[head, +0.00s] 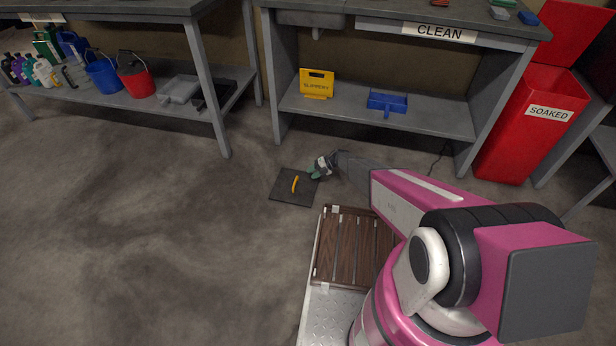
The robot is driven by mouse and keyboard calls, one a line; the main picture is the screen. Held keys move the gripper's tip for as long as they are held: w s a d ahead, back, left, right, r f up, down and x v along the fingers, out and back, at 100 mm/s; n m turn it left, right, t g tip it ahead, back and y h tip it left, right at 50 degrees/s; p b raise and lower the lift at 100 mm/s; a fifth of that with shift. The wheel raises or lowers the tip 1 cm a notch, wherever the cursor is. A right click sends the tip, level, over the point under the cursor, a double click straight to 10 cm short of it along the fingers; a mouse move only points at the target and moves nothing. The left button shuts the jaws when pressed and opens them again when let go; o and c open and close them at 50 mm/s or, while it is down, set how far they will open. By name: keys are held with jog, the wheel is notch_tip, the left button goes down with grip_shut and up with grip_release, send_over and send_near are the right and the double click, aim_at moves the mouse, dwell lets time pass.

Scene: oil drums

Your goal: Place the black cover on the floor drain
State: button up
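The black cover (284,193) is a flat dark square with a yellow handle (295,184) on top. It lies on the floor in the middle of the head view, in front of the bench marked CLEAN. No floor drain shows; whether one lies under the cover is hidden. My gripper (315,173) is low, at the cover's upper right edge, a little to the right of the handle. Its green and grey fingers are small and seen from behind, so I cannot tell if they are open or shut, or touching the cover. The handle looks clear of the fingers.
The CLEAN bench (440,33) stands behind, its lower shelf holding a yellow SLIPPERY sign (316,84) and blue dustpan (387,102). A red SOAKED bin (530,125) is at right. Another bench (215,95) holds buckets and bottles. The floor at left is open.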

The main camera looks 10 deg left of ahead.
jog(key=shift+d+r, duration=0.15)
jog(key=shift+d, duration=0.05)
jog(key=w+d+r+m+t, duration=0.3)
jog(key=w+r+m+t, duration=0.15)
jog(key=r, duration=0.35)
jog(key=w+d+r+m+t, duration=0.3)
jog(key=r+t, duration=0.3)
jog(key=r, duration=0.2)
jog(key=d+r+m+t+h, duration=0.6)
jog(key=d+r+m+h, duration=0.2)
jog(key=d+r+m, duration=0.65)
jog(key=s+d+r+m+g+h, duration=0.5)
jog(key=s+d+r+m, duration=0.4)
jog(key=s+d, duration=0.45)
jog(key=s+r+m+g+y, duration=0.1)
jog(key=s+r+m+g, duration=0.2)
jog(key=s, duration=0.8)
jog(key=s+r+m+g+y, duration=0.1)
jog(key=s+r+m+g, duration=0.2)
jog(key=s, duration=0.8)
jog(key=shift+d+r+g, duration=0.3)
jog(key=shift+d+g, duration=0.1)
jog(key=shift+g, duration=0.25)
